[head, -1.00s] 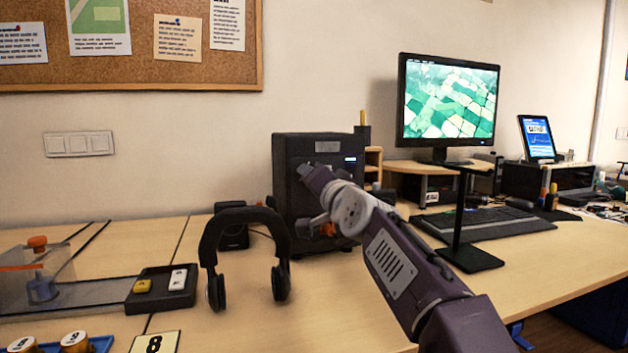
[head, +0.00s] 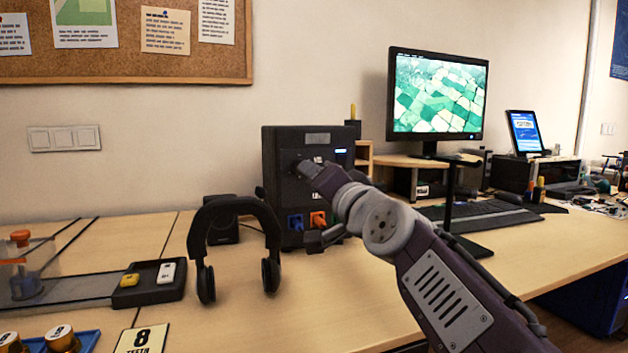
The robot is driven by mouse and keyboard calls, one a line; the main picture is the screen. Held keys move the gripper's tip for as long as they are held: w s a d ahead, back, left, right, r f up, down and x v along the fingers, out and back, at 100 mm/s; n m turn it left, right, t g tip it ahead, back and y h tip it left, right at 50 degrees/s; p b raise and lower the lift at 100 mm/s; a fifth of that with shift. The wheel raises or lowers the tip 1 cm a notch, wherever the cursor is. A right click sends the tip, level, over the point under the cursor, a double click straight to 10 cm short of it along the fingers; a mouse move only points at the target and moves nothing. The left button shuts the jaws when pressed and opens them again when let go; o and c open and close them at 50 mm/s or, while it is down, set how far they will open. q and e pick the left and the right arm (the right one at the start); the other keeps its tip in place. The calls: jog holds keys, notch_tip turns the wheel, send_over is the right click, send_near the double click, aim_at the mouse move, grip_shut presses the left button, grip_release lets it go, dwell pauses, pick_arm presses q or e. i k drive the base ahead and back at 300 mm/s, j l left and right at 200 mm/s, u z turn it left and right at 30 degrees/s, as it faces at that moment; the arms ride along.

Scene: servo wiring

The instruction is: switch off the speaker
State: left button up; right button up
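No thing in view is clearly marked as a speaker. A small black box (head: 222,232) stands behind the headphones and could be a speaker, but I cannot see a switch on it. A larger black unit (head: 283,200) stands to its right, with a lit blue display and blue and orange plugs low on its front. My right arm reaches in from the lower right across this unit. My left gripper is out of view.
Black headphones (head: 237,225) stand in front of the small box. A monitor (head: 437,95) and keyboard (head: 480,216) are at the right, with a black stand (head: 450,205) before them. The front middle desk is fairly clear.

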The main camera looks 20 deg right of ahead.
aim_at(340, 158)
jog(key=k+l, duration=0.1)
jog(key=k, duration=0.9)
